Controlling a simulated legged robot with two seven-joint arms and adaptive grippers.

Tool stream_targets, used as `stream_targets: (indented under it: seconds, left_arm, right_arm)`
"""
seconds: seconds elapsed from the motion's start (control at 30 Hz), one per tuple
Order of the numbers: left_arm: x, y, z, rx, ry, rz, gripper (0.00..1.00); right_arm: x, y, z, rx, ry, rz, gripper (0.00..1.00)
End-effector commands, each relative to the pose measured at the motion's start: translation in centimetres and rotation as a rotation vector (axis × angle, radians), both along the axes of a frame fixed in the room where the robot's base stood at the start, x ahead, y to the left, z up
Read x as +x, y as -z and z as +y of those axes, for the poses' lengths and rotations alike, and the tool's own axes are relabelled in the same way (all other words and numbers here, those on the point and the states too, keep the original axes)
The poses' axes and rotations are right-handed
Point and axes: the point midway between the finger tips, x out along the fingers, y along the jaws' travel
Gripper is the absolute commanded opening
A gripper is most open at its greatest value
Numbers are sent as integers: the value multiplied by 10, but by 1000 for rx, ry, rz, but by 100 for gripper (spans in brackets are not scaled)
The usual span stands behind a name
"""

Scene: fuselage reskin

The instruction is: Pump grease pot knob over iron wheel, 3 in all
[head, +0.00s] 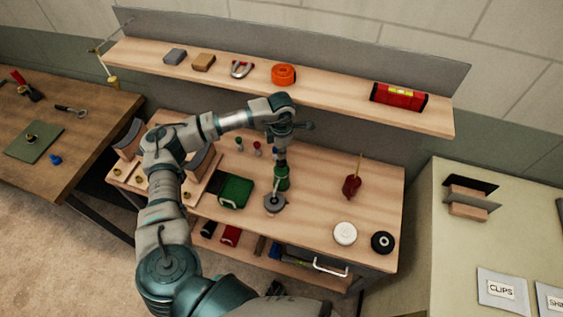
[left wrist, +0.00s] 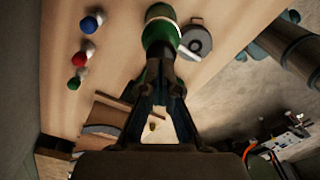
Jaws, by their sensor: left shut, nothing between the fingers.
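The green grease pot (head: 282,182) stands on the wooden workbench, directly below my left gripper (head: 280,160). In the left wrist view the pot (left wrist: 159,24) shows a pale band, and my left gripper's fingers (left wrist: 162,70) overlap its near end. The fingers are shut with nothing between them. They hide the knob, and I cannot tell whether they touch it. The grey iron wheel (head: 273,204) lies flat in front of the pot in the head view. The wheel (left wrist: 199,39) is beside the pot in the left wrist view. My right gripper is not in view.
A green tray (head: 235,191) lies left of the wheel. Small coloured-top bottles (left wrist: 81,58) stand behind the arm. A dark red item (head: 351,186), a white disc (head: 345,233) and a black ring (head: 382,242) are on the right. A loaded shelf (head: 330,91) runs above.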

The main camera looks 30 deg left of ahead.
Motion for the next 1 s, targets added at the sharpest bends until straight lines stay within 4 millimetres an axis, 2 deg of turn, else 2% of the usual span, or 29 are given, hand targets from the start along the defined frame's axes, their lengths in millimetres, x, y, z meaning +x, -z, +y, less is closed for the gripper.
stream_targets:
  seconds: [0.37,1.0]
  left_arm:
    - [0,1,0,0,0,0,0]
    - [0,20,0,0,0,0,0]
  right_arm:
    - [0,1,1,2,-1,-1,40]
    - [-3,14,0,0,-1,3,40]
